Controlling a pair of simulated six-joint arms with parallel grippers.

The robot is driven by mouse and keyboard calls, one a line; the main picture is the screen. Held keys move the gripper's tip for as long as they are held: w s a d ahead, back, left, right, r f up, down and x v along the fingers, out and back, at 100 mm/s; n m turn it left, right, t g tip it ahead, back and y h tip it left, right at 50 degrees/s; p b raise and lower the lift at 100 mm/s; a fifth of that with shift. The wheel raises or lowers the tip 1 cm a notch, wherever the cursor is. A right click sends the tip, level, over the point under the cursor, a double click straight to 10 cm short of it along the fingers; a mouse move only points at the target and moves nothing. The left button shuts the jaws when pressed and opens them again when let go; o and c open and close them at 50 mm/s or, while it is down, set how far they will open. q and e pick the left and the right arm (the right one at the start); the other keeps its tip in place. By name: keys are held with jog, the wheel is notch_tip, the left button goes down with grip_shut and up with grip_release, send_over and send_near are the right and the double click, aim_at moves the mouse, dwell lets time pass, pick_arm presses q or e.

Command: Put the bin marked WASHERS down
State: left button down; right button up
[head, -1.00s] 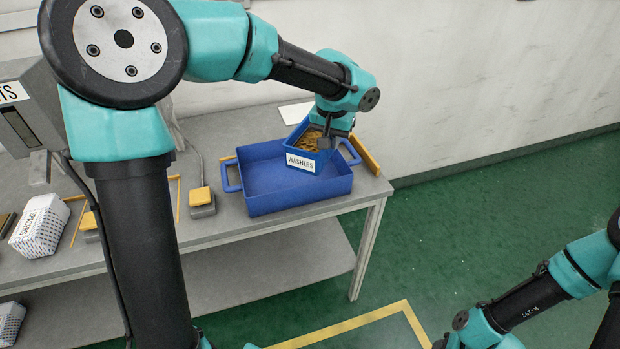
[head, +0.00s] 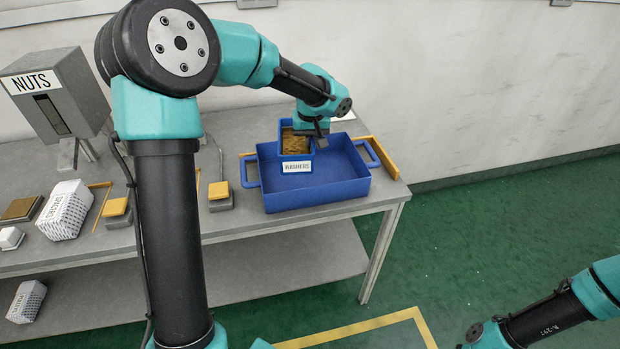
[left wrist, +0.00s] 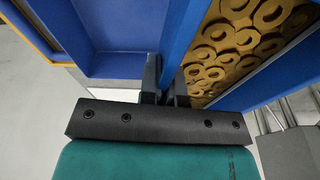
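The blue bin marked WASHERS (head: 281,154) is inside the larger blue tray (head: 335,197), towards its back left. It looks upright, with its label facing front. It holds yellowish washers, which also show in the left wrist view (left wrist: 236,40). My left gripper (head: 320,138) is at the bin's right wall. In the left wrist view its fingers (left wrist: 165,88) stand on either side of that wall and are shut on it. I cannot tell whether the bin's base touches the tray floor. My right gripper is out of view; only its arm shows at lower right.
The tray stands at the right end of the grey bench (head: 232,222). To its left are a yellow-topped block (head: 219,190), a white printed box (head: 66,210) and the NUTS dispenser (head: 60,95). A yellow bar (head: 382,160) lies right of the tray. The tray's front and right floor is bare.

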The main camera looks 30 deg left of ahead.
aim_at(299, 147)
pick_arm(q)
jog(key=a, duration=0.1)
jog(key=a+f+n, duration=0.1)
jog(key=a+n, duration=0.1)
jog(key=a, duration=0.1)
jog(key=shift+f, duration=0.3)
jog(key=shift+f, duration=3.15)
jog(key=shift+f, duration=1.85)
jog(key=shift+f, duration=0.1)
jog(key=c, duration=1.3)
grip_release()
jog(key=shift+c, duration=0.2)
